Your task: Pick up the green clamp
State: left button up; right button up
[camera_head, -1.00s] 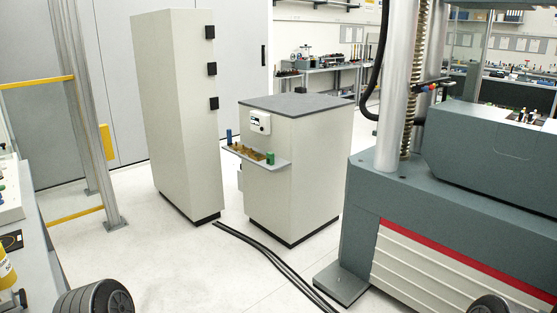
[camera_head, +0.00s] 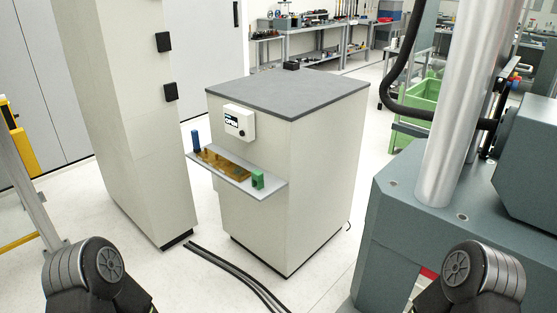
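The green clamp (camera_head: 257,180) is a small block at the right front end of a narrow grey shelf (camera_head: 274,190) fixed to the side of a beige cabinet (camera_head: 316,165). On the same shelf stand a blue piece (camera_head: 196,141) at the far left end and a brass-coloured holder (camera_head: 225,164) in between. Dark rounded parts of my two arms show at the bottom left and bottom right. Both grippers are out of view, and nothing of mine is near the clamp.
A tall beige cabinet (camera_head: 120,120) stands left of the shelf. A large grey machine with a metal column (camera_head: 468,110) stands at the right. Black cables (camera_head: 235,275) run along the floor before the cabinet. Pale floor (camera_head: 200,285) lies open in front.

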aim_at(258, 180)
jog(key=i+j+z, duration=0.25)
jog(key=z, duration=0.15)
jog(key=i+j+z, duration=0.35)
jog(key=j+z, duration=0.4)
jog(key=i+j+z, duration=0.15)
jog(key=j+z, duration=0.2)
jog(key=i+j+z, duration=0.1)
jog(key=j+z, duration=0.3)
